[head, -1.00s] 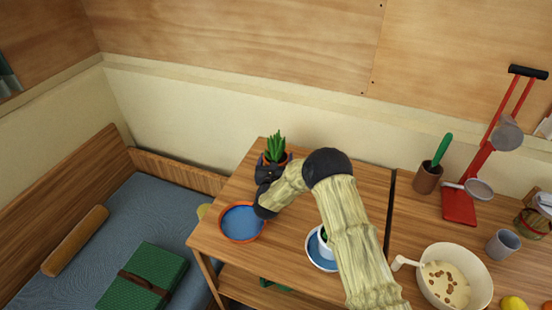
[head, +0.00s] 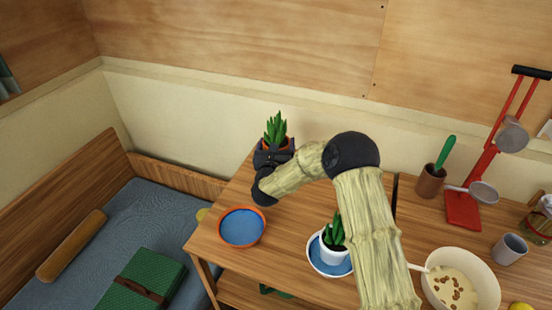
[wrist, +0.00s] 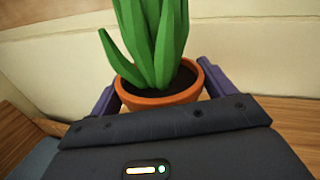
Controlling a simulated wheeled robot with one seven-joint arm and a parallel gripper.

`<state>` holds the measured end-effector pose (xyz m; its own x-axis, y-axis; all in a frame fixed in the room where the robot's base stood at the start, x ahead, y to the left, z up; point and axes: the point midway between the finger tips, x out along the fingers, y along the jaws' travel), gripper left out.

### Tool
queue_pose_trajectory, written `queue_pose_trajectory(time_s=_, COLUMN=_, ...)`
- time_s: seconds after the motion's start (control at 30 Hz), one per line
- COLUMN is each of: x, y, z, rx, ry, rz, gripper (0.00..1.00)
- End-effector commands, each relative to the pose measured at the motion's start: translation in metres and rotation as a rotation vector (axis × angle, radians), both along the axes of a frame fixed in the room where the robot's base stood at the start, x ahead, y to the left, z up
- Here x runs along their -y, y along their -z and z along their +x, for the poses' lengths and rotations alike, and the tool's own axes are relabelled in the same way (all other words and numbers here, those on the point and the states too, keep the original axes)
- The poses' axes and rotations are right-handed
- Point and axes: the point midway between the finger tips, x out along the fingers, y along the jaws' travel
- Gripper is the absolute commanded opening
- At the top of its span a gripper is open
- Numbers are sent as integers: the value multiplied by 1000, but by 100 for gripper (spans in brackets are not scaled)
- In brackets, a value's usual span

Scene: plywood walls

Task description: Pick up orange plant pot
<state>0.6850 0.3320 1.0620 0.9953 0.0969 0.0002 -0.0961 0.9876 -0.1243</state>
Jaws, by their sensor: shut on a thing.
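The orange plant pot (wrist: 158,101) holds dark soil and a green spiky plant (wrist: 150,40). In the wrist view it sits between the two fingers of my gripper (wrist: 160,92), which is shut on it. In the head view the plant (head: 275,128) rises behind my gripper (head: 273,150) at the back left of the wooden table (head: 280,230). The dark gripper body hides most of the pot there. The pot appears upright. I cannot tell how far its base is from the tabletop.
An orange-rimmed blue saucer (head: 263,233) is at the table's left front. A white pot (head: 330,254) with a plant stands on a blue saucer (head: 318,265) near my arm. A cream bowl (head: 492,283) and red press (head: 463,208) are on the right. A wall runs behind.

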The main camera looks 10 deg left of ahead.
Motion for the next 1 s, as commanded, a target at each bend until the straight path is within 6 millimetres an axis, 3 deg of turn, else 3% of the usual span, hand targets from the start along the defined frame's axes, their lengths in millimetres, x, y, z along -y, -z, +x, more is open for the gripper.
queue_pose_trajectory(time_s=0.1, x=1, y=-16, z=1, rx=4, ry=2, rz=3, gripper=41)
queue_pose_trajectory(time_s=0.23, x=0, y=-22, z=0, rx=3, ry=1, rz=0, gripper=41)
queue_pose_trajectory(time_s=1.0, x=2, y=-22, z=1, rx=3, ry=5, rz=1, gripper=41)
